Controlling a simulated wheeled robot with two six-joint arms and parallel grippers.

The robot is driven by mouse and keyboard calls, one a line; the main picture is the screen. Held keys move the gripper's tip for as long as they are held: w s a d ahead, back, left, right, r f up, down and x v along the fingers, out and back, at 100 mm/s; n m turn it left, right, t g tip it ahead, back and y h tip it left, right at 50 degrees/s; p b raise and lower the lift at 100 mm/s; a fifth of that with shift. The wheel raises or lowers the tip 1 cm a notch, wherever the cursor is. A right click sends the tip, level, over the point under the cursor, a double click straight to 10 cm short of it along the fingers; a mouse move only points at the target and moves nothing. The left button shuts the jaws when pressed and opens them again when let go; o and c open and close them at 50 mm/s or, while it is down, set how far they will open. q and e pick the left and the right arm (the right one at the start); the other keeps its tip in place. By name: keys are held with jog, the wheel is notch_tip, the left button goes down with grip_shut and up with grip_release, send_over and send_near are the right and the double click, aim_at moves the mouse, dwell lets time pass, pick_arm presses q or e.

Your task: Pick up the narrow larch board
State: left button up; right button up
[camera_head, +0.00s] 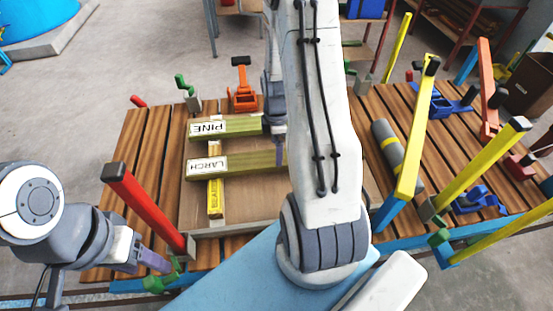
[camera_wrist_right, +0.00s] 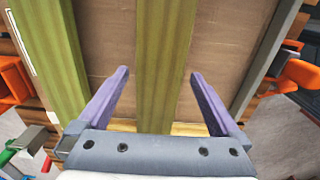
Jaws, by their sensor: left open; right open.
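The larch board (camera_head: 237,165) is a greenish-yellow strip with a white LARCH label. It lies across the tray, in front of the similar PINE board (camera_head: 225,127). My right gripper (camera_head: 280,143) is over its right part, partly hidden by my arm. In the right wrist view, its open fingers (camera_wrist_right: 159,72) stand on either side of a green board (camera_wrist_right: 163,50), which appears to be the larch board, with gaps on both sides. Another board (camera_wrist_right: 55,50) lies to the left there. My left gripper (camera_head: 155,262) is open and empty at the table's front left.
A yellow labelled piece (camera_head: 215,197) lies crosswise under the larch board. A red post (camera_head: 145,205), an orange clamp (camera_head: 242,98) and a green-handled clamp (camera_head: 187,90) surround the tray (camera_head: 240,210). Yellow posts (camera_head: 415,135) and a grey cylinder (camera_head: 390,150) stand or lie right.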

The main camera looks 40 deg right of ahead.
notch_tip(320, 180, down, 4)
jog(key=shift+a+r, duration=0.1)
grip_shut()
jog(key=shift+w, duration=0.1)
